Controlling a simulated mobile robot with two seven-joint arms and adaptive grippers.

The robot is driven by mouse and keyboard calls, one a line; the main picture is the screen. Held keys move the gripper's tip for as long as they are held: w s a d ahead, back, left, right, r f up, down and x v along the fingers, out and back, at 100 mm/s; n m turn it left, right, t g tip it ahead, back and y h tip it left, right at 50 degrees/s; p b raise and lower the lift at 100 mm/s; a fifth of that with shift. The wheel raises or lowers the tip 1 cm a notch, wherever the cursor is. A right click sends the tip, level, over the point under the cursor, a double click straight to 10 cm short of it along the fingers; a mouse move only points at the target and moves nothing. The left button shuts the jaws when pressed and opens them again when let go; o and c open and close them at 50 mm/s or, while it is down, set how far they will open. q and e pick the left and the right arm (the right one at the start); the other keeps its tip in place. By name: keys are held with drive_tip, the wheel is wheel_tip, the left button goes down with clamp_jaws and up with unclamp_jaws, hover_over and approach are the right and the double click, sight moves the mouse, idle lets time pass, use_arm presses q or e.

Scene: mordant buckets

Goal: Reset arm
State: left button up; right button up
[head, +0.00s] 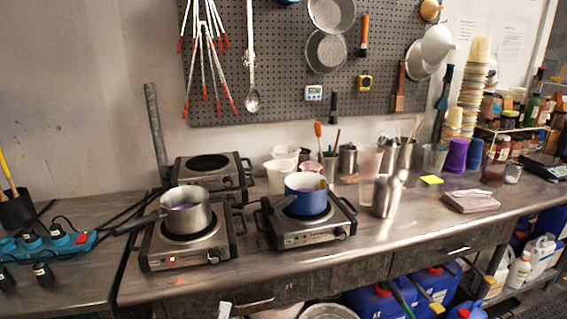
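Neither of my grippers shows in the head view, and I see no arm of mine reaching over the bench.
A third hot plate (212,172) stands behind, with no pot on it. A grey block (471,201) lies to the right. Blue jugs (437,282) stand below. The bench's front right is clear.

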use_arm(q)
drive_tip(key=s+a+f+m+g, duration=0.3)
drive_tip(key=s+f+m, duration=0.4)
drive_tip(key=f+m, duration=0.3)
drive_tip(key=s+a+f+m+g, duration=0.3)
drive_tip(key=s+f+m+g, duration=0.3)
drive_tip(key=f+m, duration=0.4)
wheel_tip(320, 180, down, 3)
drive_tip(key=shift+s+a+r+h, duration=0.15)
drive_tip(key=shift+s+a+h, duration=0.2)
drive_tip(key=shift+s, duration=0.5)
